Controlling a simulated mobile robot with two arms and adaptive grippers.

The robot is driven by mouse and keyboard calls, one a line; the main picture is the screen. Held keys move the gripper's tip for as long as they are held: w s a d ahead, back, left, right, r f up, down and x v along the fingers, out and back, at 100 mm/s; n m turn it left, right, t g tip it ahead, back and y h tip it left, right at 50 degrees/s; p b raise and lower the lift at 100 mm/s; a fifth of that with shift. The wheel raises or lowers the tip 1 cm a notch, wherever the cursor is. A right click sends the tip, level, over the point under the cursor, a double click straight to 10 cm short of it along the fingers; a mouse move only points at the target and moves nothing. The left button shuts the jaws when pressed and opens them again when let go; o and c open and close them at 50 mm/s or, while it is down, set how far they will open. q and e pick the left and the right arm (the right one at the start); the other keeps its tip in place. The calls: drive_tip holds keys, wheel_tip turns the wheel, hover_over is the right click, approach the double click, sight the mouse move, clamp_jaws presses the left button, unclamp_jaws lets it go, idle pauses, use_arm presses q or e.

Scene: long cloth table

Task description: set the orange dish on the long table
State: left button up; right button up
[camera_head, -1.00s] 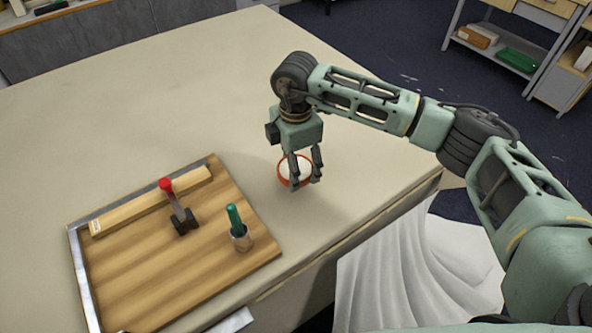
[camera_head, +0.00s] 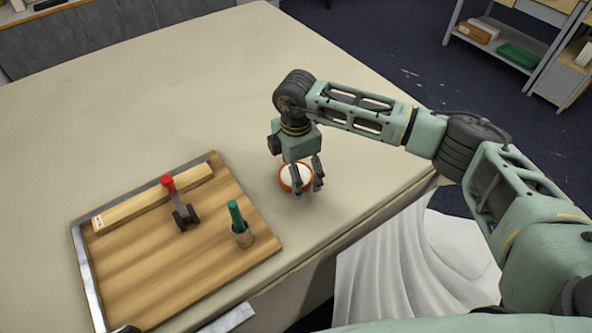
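The orange dish (camera_head: 287,180) is a small round dish with a pale inside, near the right edge of the long table (camera_head: 150,100). My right gripper (camera_head: 308,190) points down at it, with one finger in front of the dish and the other at its right side. The gripper appears shut on the dish, partly hiding it. The dish looks level, at or just above the cloth; I cannot tell if it touches. My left gripper is out of view.
A wooden board (camera_head: 160,270) with a metal edge lies left of the dish. It carries a wood strip (camera_head: 150,200), a red-knobbed lever (camera_head: 180,205) and a green-handled tool in a holder (camera_head: 240,232). The table behind the dish is clear.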

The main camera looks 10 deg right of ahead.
drive_tip(key=shift+r, duration=0.15)
wheel_tip(320, 180, up, 12)
drive_tip(key=b, duration=0.2)
idle(0.4)
idle(0.4)
